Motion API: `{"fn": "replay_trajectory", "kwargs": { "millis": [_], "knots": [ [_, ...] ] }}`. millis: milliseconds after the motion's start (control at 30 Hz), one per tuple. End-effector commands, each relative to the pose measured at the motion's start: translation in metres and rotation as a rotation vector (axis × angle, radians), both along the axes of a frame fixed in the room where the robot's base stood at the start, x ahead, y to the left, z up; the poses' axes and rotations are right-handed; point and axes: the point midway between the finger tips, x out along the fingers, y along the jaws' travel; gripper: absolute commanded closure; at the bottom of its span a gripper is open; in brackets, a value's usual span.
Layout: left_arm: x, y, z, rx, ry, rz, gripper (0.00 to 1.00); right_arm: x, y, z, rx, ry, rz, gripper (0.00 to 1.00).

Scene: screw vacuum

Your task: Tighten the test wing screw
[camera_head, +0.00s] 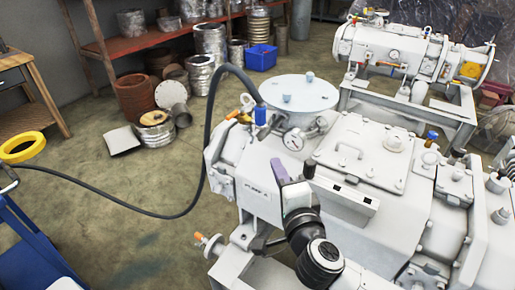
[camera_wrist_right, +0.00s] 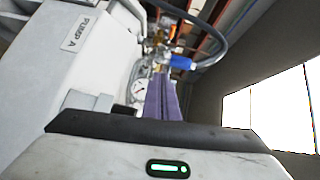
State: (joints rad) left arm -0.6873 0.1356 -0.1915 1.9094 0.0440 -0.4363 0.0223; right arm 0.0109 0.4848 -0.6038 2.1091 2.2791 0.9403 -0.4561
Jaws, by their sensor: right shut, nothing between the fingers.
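My right gripper (camera_head: 277,164) has purple fingers and a white body. It is over the front of the white pump (camera_head: 250,195), just below the round pressure gauge (camera_head: 293,139). In the right wrist view its purple fingers (camera_wrist_right: 163,78) lie together with nothing between them, pointing toward the gauge (camera_wrist_right: 139,90) and a blue fitting (camera_wrist_right: 181,63). The blue fitting (camera_head: 261,115) stands beside a yellow handle at the end of the black hose. I cannot make out the test wing screw for certain; it may be hidden or too small. My left gripper is not in view.
The black hose (camera_head: 209,130) arches from the fitting to the floor on the left. A round white lid (camera_head: 299,93) and a square hatch (camera_head: 360,152) are behind the gripper. An orange-tipped valve (camera_head: 203,238) sticks out at the lower left.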

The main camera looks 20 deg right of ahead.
Motion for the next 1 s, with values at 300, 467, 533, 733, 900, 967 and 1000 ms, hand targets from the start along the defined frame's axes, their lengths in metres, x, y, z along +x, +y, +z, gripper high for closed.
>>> {"fn": "replay_trajectory", "kwargs": {
  "millis": [300, 467, 533, 733, 900, 967, 1000],
  "knots": [
    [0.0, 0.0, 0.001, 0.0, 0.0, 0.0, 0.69, 0.068, -0.009, -0.005, 0.0, -0.003, -0.002, 1.0],
    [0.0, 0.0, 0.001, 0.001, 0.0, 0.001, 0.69, 0.086, 0.008, -0.009, 0.003, -0.001, 0.001, 1.0],
    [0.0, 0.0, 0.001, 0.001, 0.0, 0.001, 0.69, 0.092, 0.011, -0.009, 0.002, -0.001, 0.0, 1.0],
    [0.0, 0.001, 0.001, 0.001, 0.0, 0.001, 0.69, 0.097, 0.016, -0.011, 0.001, -0.002, 0.0, 1.0],
    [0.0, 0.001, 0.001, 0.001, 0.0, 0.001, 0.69, 0.097, 0.016, -0.011, 0.001, -0.002, 0.0, 1.0],
    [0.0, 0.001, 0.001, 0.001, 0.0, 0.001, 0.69, 0.097, 0.016, -0.011, 0.0, -0.002, 0.0, 1.0],
    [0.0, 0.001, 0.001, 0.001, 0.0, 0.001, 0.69, 0.097, 0.016, -0.011, 0.001, -0.002, 0.0, 1.0]
  ]
}}
